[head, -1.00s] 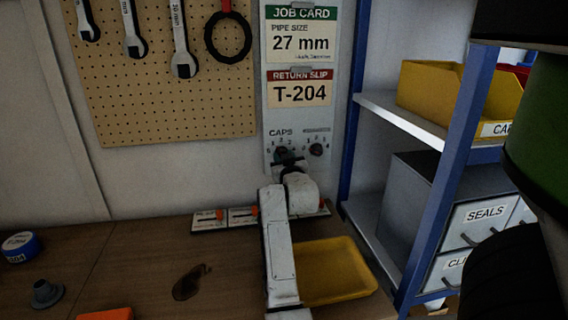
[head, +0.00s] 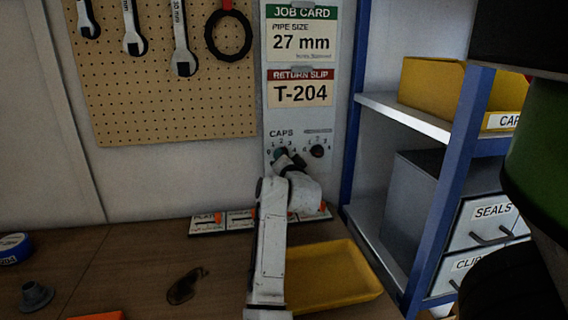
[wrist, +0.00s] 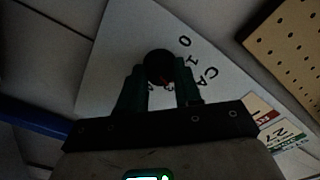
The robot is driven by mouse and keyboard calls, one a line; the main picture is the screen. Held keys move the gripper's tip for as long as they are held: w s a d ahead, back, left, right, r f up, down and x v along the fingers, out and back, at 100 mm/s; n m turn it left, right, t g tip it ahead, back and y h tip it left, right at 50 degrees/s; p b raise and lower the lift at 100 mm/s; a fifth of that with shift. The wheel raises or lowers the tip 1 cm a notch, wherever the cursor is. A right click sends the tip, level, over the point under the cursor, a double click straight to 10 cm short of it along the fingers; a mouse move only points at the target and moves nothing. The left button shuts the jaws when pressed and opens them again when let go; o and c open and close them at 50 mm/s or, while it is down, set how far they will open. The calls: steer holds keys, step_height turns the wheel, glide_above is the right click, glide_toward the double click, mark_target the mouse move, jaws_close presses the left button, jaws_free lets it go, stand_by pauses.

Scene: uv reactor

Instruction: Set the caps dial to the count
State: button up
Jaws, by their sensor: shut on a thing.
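My gripper (wrist: 160,78) is shut on this dial, one dark finger on each side. In the head view, my gripper (head: 287,160) covers part of the dial.
A second dark dial (head: 317,151) sits close to the right on the panel. Job card (head: 300,42) reads 27 mm; return slip (head: 300,93) reads T-204. Below are a row of labelled plates (head: 208,226) and a yellow tray (head: 340,290). A blue shelf post (head: 447,190) stands right.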

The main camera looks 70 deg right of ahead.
steer(key=shift+f+m+b, duration=0.1)
steer(key=shift+m+b, duration=0.3)
steer(key=shift+m, duration=1.5)
steer(key=o, duration=1)
steer(key=shift+o, duration=0.2)
steer(key=b+v, duration=0.2)
steer(key=v, duration=0.9)
